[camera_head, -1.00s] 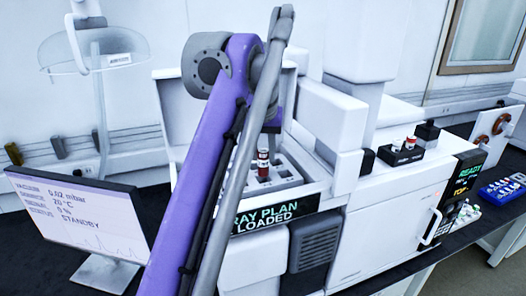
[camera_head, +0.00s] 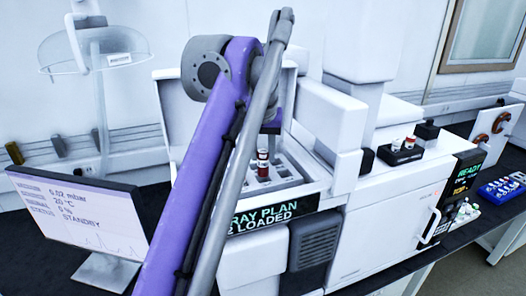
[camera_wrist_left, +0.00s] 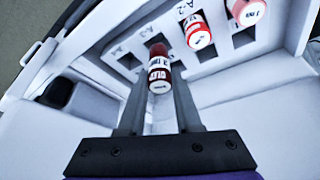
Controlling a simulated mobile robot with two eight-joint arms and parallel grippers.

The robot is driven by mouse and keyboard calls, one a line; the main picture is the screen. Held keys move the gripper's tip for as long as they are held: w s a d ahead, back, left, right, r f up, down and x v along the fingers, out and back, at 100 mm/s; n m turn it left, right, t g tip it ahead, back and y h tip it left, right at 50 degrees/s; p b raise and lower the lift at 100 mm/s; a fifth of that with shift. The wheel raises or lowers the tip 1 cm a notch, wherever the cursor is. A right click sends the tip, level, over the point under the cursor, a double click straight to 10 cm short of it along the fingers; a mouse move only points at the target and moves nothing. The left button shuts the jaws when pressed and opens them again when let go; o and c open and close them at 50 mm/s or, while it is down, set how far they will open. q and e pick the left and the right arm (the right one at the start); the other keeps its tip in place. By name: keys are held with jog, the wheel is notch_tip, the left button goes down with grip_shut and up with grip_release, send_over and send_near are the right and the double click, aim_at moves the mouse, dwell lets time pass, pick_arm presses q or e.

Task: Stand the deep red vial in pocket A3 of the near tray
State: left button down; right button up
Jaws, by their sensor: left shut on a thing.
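The deep red vial (camera_wrist_left: 157,72), with a white label band and pale cap, is between the fingers of my left gripper (camera_wrist_left: 160,88) in the left wrist view. The gripper is shut on it. The vial (camera_head: 263,165) also shows in the head view, over the tray, with its gripper mostly hidden by my arm. The white near tray (camera_wrist_left: 220,66) has dark square pockets with A-3 and A-2 markings. The vial is beside the A-3 marking; I cannot tell whether its base is inside a pocket. My right gripper is not in view.
Two other red vials stand in the tray, one near the A-2 marking (camera_wrist_left: 198,32) and one farther right (camera_wrist_left: 248,12). A black rack (camera_head: 402,156) holds red-and-white vials on the white instrument (camera_head: 385,210). A monitor (camera_head: 80,225) stands at left.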

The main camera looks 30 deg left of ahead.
pick_arm(q)
jog(key=shift+s+f, duration=0.1)
jog(key=shift+f, duration=0.05)
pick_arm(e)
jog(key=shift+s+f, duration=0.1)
